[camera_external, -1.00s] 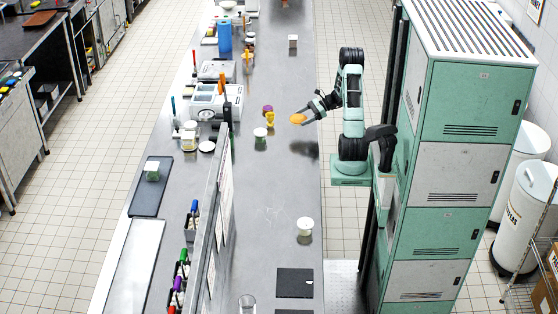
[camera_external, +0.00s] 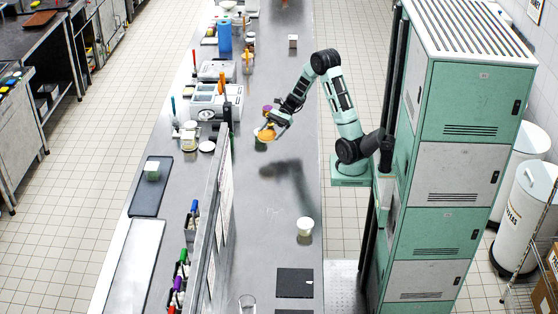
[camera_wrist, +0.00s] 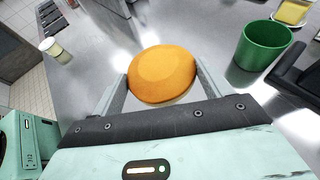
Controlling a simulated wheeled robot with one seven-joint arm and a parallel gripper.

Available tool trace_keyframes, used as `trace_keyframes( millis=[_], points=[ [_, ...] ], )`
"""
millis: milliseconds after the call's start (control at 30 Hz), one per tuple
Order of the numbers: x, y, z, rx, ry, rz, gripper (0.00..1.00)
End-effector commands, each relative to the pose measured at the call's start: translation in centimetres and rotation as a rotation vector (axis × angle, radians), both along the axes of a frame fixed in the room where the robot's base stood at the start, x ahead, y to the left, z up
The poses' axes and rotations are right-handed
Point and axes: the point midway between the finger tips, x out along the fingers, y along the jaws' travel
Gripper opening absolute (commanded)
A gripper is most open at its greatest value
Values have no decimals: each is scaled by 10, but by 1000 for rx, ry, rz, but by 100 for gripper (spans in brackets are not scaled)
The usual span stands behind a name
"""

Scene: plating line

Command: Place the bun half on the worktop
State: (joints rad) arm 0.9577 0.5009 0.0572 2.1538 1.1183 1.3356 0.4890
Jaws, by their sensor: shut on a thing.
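An orange-brown, rounded bun half (camera_wrist: 162,72) is between the two fingers of my gripper (camera_wrist: 160,88) in the wrist view, its domed face towards the camera. My gripper is shut on it. In the external view the bun half (camera_external: 265,135) is held at the end of my outstretched arm, over the far part of the steel worktop (camera_external: 270,205). A shadow of the arm lies on the worktop, so the bun half looks raised above the surface. The exact height cannot be told.
A green cup (camera_wrist: 264,46) stands right of the bun half in the wrist view. A white-lidded tub (camera_external: 305,226) and dark mats (camera_external: 295,282) are nearer on the worktop. A partition (camera_external: 217,190) borders its left side. The middle of the worktop is clear.

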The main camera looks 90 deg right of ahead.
Motion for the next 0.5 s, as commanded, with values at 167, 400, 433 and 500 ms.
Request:
trace_keyframes(
  millis=[167,400,433,500],
  points=[
    [28,79,0,-1,0,225,56],
    [39,185,0,0,2,509,56],
    [38,198,0,1,1,544,56],
    [35,229,1,1,2,627,56]
  ],
)
